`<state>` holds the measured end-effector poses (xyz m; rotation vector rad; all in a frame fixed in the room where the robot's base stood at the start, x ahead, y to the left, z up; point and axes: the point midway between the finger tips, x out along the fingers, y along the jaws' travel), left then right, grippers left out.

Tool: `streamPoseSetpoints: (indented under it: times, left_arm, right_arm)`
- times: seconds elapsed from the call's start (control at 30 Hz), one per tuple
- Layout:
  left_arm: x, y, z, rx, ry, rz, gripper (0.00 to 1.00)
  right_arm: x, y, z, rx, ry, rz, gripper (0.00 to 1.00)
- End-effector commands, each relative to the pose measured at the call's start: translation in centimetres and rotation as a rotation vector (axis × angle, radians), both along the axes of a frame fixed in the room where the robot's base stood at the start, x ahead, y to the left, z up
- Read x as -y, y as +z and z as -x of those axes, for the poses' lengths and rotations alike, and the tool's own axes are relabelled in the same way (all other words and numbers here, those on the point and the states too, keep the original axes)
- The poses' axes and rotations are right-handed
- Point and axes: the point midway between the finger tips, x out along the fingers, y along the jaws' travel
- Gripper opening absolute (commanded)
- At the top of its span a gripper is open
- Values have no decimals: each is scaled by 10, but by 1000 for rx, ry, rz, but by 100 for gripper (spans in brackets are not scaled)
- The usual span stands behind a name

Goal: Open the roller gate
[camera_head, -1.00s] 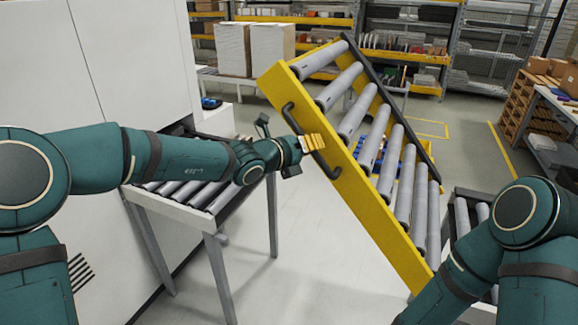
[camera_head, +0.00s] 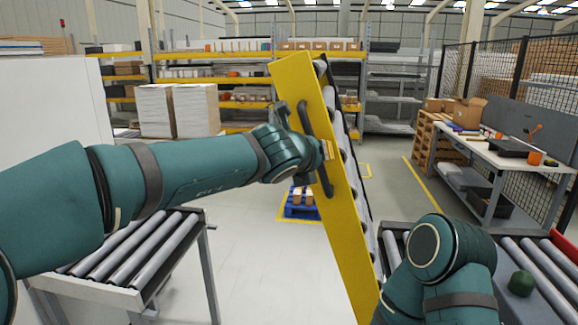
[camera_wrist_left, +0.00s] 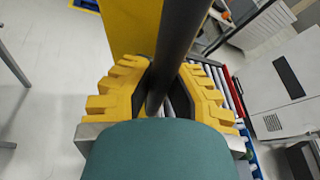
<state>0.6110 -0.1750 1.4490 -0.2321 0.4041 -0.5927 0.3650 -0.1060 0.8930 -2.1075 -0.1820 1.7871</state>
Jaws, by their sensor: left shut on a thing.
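The yellow roller gate (camera_head: 345,215) stands steeply raised, close to upright, in the middle of the head view. Its grey rollers show only as a narrow strip along its right side. A dark bar handle (camera_head: 316,150) is fixed on its yellow side plate. My left gripper (camera_head: 326,150) is shut on the handle. In the left wrist view the yellow fingers (camera_wrist_left: 170,88) lie on both sides of the dark handle bar (camera_wrist_left: 178,50). My right arm shows at the lower right and hides the gate's lower end. My right gripper is not in view.
A roller conveyor (camera_head: 130,250) stands at the lower left, and another (camera_head: 540,280) at the lower right with a dark green object (camera_head: 521,284) on it. The floor between is clear. A blue pallet (camera_head: 303,203) lies behind. A workbench (camera_head: 500,155) stands at the right.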

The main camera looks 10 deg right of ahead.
Motion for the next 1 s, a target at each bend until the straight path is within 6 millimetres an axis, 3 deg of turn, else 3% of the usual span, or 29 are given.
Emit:
streamPoseSetpoints:
  times: [0.03,0.2,0.5,1.0]
  left_arm:
    - [13,3,6,2,-8,-17,0]
    - [43,13,17,19,-8,-69,0]
    - [80,23,30,42,-5,-136,0]
    - [87,23,32,44,-4,-152,0]
  right_arm:
    - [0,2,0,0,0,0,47]
    - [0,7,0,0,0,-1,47]
    - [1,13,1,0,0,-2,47]
    - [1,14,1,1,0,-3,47]
